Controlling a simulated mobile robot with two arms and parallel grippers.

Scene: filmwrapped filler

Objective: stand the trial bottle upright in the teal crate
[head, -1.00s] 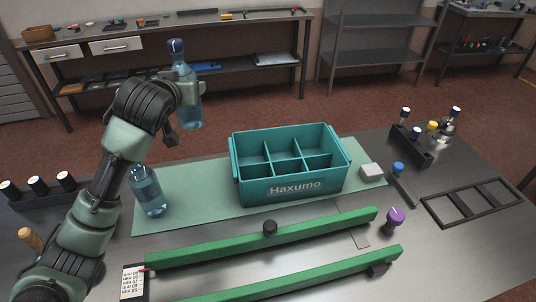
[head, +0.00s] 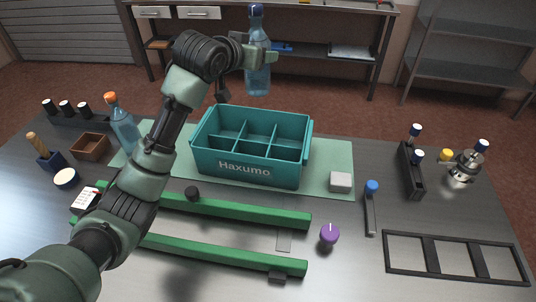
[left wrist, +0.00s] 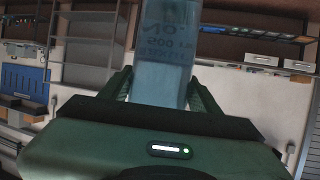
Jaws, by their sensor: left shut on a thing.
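My left gripper (head: 262,60) is shut on a clear blue bottle (head: 257,80) with a dark blue cap, held upright in the air. In the head view it appears above the back of the teal crate (head: 245,169). The crate is marked Haxumo, has several compartments, and those I can see into look empty. In the left wrist view the bottle (left wrist: 165,50) stands between the fingers, with printed label text partly legible. A second blue bottle (head: 125,131) with an orange cap stands left of the crate, partly behind my arm. My right gripper is not in view.
The crate stands on a green mat (head: 336,156). Two green rails (head: 240,209) lie in front. A white block (head: 340,182), a blue-knobbed tool (head: 371,205), a purple knob (head: 329,234) and a black rack (head: 411,170) are to the right. A brown box (head: 90,147) is at left.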

